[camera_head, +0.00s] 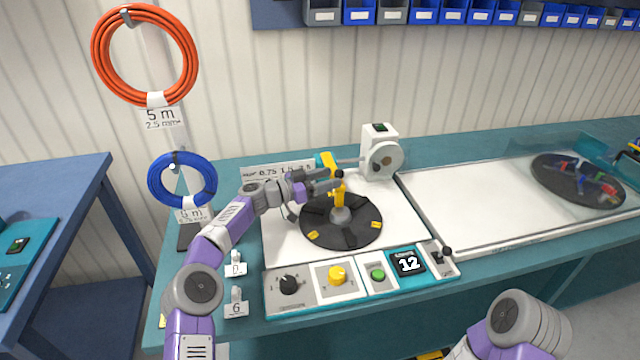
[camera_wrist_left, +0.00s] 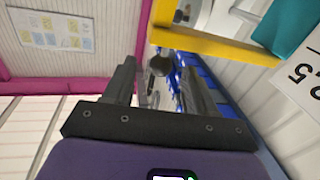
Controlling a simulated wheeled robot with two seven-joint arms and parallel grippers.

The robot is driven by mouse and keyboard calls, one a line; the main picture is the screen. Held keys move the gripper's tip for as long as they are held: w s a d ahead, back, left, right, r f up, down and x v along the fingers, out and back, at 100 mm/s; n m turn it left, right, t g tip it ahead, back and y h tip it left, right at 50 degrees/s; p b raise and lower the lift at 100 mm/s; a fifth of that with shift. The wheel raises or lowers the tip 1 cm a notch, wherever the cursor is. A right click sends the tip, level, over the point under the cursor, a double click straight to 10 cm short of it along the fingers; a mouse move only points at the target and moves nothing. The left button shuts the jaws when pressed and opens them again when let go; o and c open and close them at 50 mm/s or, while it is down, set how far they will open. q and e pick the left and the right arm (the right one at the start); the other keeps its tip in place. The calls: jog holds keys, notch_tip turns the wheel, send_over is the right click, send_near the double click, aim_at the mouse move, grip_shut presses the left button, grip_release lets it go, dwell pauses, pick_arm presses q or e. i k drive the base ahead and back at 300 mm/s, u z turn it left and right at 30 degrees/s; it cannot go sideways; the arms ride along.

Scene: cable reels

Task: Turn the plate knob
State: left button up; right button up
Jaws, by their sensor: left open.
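The front panel carries a black knob (camera_head: 288,284) and a yellow knob (camera_head: 337,275); I cannot tell which the task calls the plate knob. My left gripper (camera_head: 325,181) is above the plate, close to the yellow post, behind and above the panel knobs. In the left wrist view its fingers (camera_wrist_left: 158,88) are apart, with nothing visibly held. A yellow bar (camera_wrist_left: 215,44) shows beyond them. My right gripper is out of view.
The panel also has a green button (camera_head: 378,275), a display reading 12 (camera_head: 408,262) and a lever (camera_head: 445,255). A white machine (camera_head: 380,150) stands behind the plate. Orange (camera_head: 98,60) and blue (camera_head: 160,182) cable coils hang at left.

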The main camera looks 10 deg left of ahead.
aim_at(336, 275)
jog(key=k, duration=1)
